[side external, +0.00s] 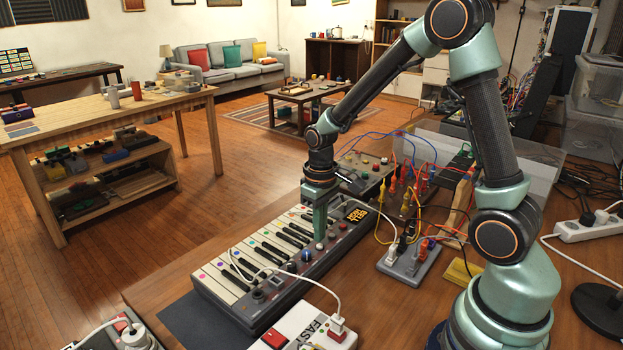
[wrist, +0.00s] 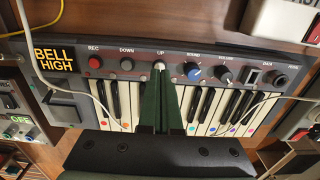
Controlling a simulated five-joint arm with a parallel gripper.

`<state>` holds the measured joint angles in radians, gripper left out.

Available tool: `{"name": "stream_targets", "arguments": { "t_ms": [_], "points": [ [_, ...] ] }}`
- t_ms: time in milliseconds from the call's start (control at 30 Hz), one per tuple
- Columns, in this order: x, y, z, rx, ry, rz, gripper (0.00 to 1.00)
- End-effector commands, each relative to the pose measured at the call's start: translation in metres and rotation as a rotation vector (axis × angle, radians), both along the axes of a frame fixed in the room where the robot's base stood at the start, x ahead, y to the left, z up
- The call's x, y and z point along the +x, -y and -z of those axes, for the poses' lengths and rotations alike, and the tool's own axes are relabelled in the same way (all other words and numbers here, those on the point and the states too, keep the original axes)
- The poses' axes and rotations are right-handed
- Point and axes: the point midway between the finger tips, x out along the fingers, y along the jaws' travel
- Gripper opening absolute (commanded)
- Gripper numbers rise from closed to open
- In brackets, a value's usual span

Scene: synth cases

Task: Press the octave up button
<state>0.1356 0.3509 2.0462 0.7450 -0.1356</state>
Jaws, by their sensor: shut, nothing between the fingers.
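The keyboard (side external: 290,250) lies on the wooden table under my gripper (side external: 319,236). In the wrist view its panel has a pale round button labelled UP (wrist: 159,65), between a DOWN button (wrist: 127,65) and a blue-topped knob (wrist: 193,72). My gripper (wrist: 161,80) is shut and empty, pointing down, with its green fingertips right at the UP button's near edge. They look to be touching it or just above it; I cannot tell whether the button is pressed in. The display (wrist: 60,61) reads "BELL HIGH" in yellow.
A red REC button (wrist: 95,62) sits left of DOWN.

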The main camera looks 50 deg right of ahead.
Motion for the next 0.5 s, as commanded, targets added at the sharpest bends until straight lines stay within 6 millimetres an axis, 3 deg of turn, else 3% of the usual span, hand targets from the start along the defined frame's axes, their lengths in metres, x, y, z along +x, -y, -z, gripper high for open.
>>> {"name": "stream_targets", "arguments": {
  "t_ms": [200,500],
  "points": [
    [0.004,0.001,-0.054,-0.002,0.015,0.0,0.0],
    [0.004,0.001,-0.104,-0.002,0.012,0.0,0.0]
  ]
}}
